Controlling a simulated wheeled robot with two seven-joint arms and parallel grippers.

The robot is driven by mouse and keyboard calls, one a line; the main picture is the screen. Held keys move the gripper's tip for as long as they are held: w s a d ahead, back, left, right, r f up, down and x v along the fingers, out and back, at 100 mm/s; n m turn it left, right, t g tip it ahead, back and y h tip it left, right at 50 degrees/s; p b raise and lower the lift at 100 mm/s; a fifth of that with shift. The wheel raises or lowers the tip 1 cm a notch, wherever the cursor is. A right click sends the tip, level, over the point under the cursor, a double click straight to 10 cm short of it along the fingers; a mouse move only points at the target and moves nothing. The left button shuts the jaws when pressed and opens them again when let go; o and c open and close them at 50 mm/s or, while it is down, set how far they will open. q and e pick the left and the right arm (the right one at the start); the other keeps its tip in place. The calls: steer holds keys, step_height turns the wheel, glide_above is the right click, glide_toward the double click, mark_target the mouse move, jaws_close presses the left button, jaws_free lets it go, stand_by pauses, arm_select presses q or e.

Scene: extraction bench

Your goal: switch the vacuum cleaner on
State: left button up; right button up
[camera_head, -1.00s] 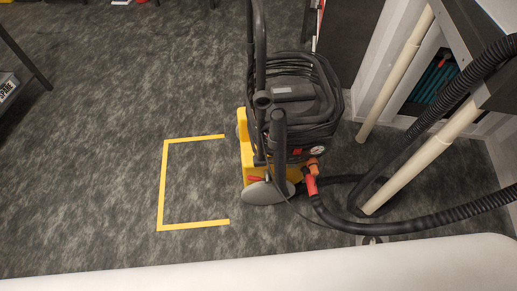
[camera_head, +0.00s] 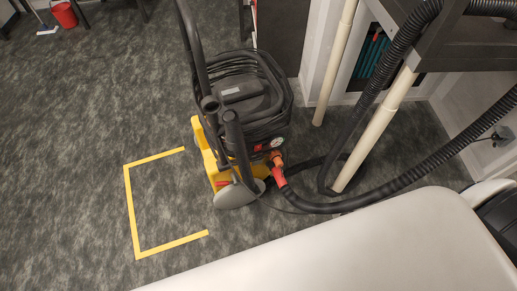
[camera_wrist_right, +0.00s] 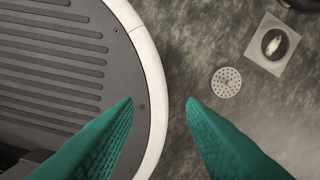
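The vacuum cleaner (camera_head: 238,98) appears to be the black and yellow wheeled machine standing upright on the floor, with cable coiled round its top. It has a round gauge (camera_head: 277,142) and a red-orange hose connector (camera_head: 277,170) on its right side. A black ribbed hose (camera_head: 420,167) runs right from the connector. I cannot make out a switch. My right gripper (camera_wrist_right: 159,101) shows only in the right wrist view, its green fingers apart with nothing between them, above the floor. The vacuum cleaner is not in that view. My left gripper is not in view.
Yellow tape (camera_head: 130,210) marks floor left of the machine. Pale pipes (camera_head: 378,128) and a dark bench (camera_head: 470,45) stand right. A red bucket (camera_head: 64,14) is far left. A round drain (camera_wrist_right: 227,82) lies below my right gripper.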

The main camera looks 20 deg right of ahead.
steer(key=shift+d, duration=0.1)
jaws_close()
stand_by(1.4)
